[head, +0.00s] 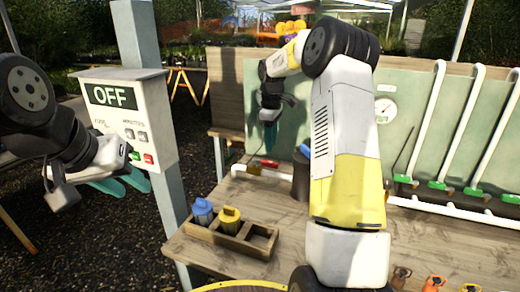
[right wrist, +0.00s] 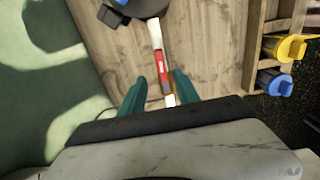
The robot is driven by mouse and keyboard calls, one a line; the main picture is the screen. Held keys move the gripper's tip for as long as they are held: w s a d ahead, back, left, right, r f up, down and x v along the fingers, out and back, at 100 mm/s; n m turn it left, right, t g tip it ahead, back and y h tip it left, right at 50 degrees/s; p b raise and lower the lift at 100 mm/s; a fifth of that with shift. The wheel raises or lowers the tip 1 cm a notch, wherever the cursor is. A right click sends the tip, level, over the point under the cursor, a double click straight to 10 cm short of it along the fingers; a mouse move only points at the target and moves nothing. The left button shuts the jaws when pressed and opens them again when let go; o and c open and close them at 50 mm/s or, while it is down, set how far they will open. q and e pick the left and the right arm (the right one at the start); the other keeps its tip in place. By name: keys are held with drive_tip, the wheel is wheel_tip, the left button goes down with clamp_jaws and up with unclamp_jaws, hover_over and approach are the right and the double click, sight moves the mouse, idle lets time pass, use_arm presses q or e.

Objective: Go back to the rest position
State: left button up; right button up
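My left gripper (head: 128,184) is at the left, in front of the control box; its teal fingers are apart with nothing visible between them. My right gripper (head: 269,136) hangs over the far part of the workbench, in front of the green panel. In the right wrist view its two teal fingers (right wrist: 161,82) are apart and empty. A red and white bar-like item (right wrist: 163,70) lies on the bench below, seen between the fingers; red also shows in the head view (head: 268,163).
The control box (head: 118,108) reading "OFF" is on a grey post. A wooden rack (head: 236,243) holds a blue cartridge (head: 202,212) and a yellow cartridge (head: 229,220). A dark round object (head: 301,178) stands on the bench (head: 425,240). White pipes (head: 430,120) with green parts line the right.

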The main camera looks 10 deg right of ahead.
drive_tip(key=shift+r, duration=0.35)
drive_tip(key=s+a+r+m+t, duration=0.2)
drive_tip(key=s+r, duration=0.4)
drive_tip(key=s, duration=0.2)
drive_tip(key=s+a+r+m+t, duration=0.1)
drive_tip(key=s+a+r+m, duration=0.2)
drive_tip(key=s+r, duration=0.45)
drive_tip(key=s+a+f+m+t+y, duration=0.1)
drive_tip(key=s+m, duration=0.2)
drive_tip(key=s, duration=0.6)
drive_tip(key=s+a+f+m+t+y, duration=0.1)
drive_tip(key=s+m+t, duration=0.1)
drive_tip(key=s, duration=0.8)
drive_tip(key=shift+a+f+m, duration=0.15)
drive_tip(key=shift+a+m, duration=0.25)
drive_tip(key=shift+d, duration=0.15)
